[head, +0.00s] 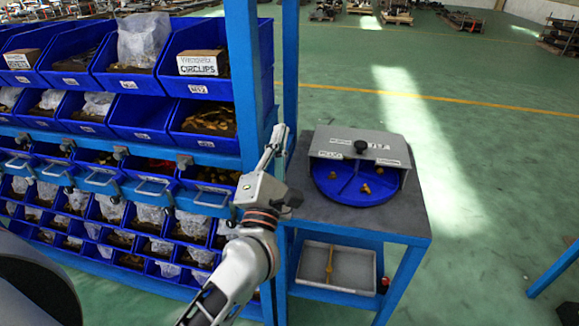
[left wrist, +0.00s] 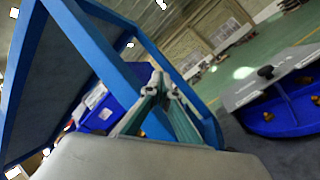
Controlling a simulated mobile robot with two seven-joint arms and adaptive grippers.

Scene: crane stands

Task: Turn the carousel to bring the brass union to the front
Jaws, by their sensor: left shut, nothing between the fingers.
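The carousel is a round blue divided tray (head: 345,187) on a small dark-topped table, its back part under a grey labelled cover (head: 340,142) with a black knob (head: 361,147). Small brass fittings (head: 365,188) lie in its open front compartments; I cannot tell which one is the union. In the left wrist view the blue tray (left wrist: 262,122) and cover (left wrist: 262,86) show at the right. My left gripper (head: 279,133) is shut and empty, left of the carousel and apart from it. Its fingertips also show in the left wrist view (left wrist: 160,80). My right gripper is out of view.
A blue rack with several parts bins (head: 205,120) stands at the left, its post (head: 243,80) close to my left gripper. The table (head: 395,212) has a lower shelf with a grey tray (head: 312,285). Open green floor lies to the right.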

